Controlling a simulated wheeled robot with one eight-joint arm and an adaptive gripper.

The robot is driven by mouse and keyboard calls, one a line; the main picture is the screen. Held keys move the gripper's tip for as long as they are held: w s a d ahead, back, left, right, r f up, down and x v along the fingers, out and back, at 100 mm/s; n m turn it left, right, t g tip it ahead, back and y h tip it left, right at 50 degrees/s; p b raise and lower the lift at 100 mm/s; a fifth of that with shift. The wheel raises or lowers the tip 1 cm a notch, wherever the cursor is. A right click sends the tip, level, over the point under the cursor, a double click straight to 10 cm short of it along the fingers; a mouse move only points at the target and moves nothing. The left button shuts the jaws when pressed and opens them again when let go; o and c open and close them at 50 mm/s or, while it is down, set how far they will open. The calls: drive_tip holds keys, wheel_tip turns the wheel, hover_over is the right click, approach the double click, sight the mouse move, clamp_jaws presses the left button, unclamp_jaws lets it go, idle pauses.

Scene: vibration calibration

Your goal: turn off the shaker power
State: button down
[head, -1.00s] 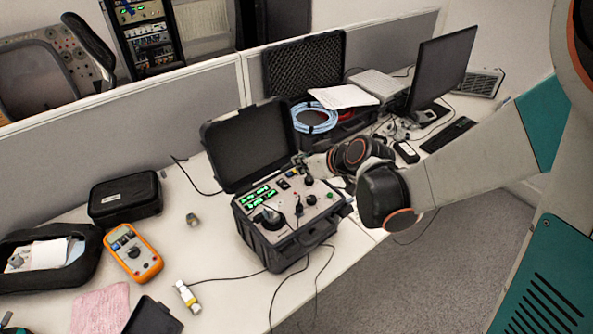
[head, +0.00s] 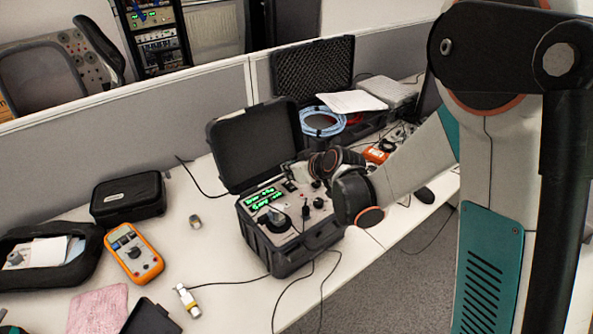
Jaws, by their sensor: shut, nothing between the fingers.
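The shaker unit is an open black case (head: 292,262) on the white desk, with its lid (head: 254,146) standing up behind it. Its grey control panel (head: 301,224) carries knobs, a large black dial and lit green displays (head: 264,198). A small dark switch (head: 289,186) sits near the panel's back edge. My gripper (head: 294,174) is shut and empty over the back right part of the panel, close to this switch. The fingertips are small and partly hidden by my wrist, and I cannot tell whether they touch the panel.
An orange multimeter (head: 134,254), a black pouch (head: 128,198) and a small metal cylinder (head: 194,221) lie to the left. A second open case (head: 312,72) with blue cable stands behind. Grey partitions (head: 130,132) back the desk. Cables run off the front edge.

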sight(286, 181)
drive_tip(key=shift+f, duration=1.1)
drive_tip(key=shift+w+b, duration=0.1)
drive_tip(key=shift+b, duration=0.25)
drive_tip(key=shift+w+a+f+b, duration=0.1)
drive_tip(key=shift+a+f+b, duration=0.1)
drive_tip(key=shift+f+b, duration=0.15)
drive_tip(key=shift+d, duration=0.1)
drive_tip(key=shift+s+d+f, duration=0.1)
drive_tip(key=shift+s+d, duration=0.35)
drive_tip(key=shift+s, duration=0.35)
